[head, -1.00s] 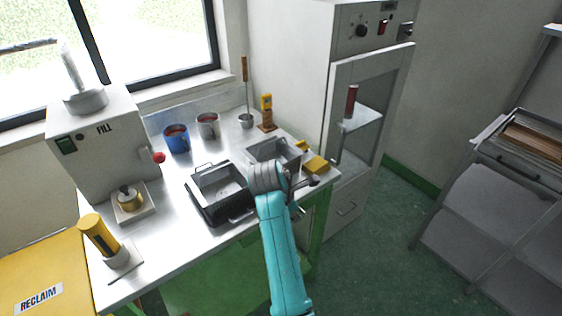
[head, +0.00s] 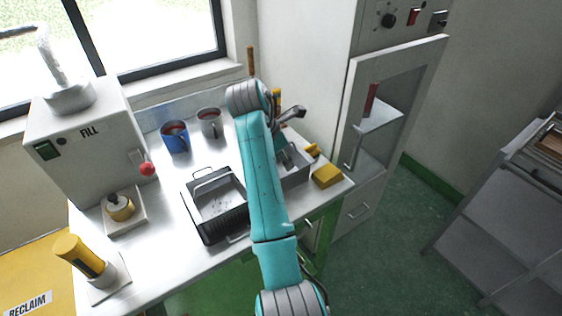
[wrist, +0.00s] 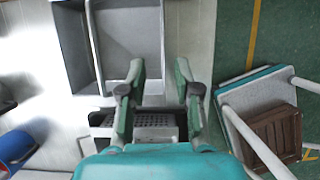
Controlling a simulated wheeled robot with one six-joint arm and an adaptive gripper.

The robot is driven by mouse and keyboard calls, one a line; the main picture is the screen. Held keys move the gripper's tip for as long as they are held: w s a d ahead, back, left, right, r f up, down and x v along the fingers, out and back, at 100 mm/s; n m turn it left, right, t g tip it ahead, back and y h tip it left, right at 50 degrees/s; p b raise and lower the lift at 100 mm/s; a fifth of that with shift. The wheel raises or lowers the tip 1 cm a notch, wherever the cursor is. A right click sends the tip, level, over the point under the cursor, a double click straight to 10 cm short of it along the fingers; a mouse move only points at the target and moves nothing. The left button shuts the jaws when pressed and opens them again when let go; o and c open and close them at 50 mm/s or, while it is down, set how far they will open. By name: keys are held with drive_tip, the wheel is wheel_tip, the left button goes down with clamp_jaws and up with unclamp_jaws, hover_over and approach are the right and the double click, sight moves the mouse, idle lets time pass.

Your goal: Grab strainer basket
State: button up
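A dark rectangular basket (head: 242,205) with ribbed sides and wire end handles sits on the steel bench in the head view. A second, grey rectangular basin (head: 300,178) stands right of it, partly hidden by my arm. My gripper (head: 288,160) points down over this basin; my arm hides part of it. In the wrist view, my gripper (wrist: 160,68) is open, with nothing seen held between its fingers. A perforated grey piece (wrist: 155,122) shows between and below the fingers. A grey box with a pale bar (wrist: 128,40) lies beyond the fingertips. Which one is the strainer basket I cannot tell for certain.
Blue (head: 174,137) and grey (head: 209,123) mugs stand behind the dark basket. Yellow blocks (head: 327,176) lie at the bench's right end, near the tall oven cabinet (head: 385,110). The FILL machine (head: 85,140) is at left. The bench front is mostly clear.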

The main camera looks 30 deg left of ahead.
sight(303, 161)
drive_tip(key=x, duration=0.4)
drive_tip(key=shift+w+f, duration=0.1)
drive_tip(key=shift+f, duration=0.3)
drive_tip(key=shift+d+x, duration=0.15)
drive_tip(key=shift+x, duration=1.15)
drive_tip(key=shift+d+x, duration=0.15)
drive_tip(key=shift+x, duration=1.2)
drive_tip(key=shift+r, duration=0.1)
clamp_jaws()
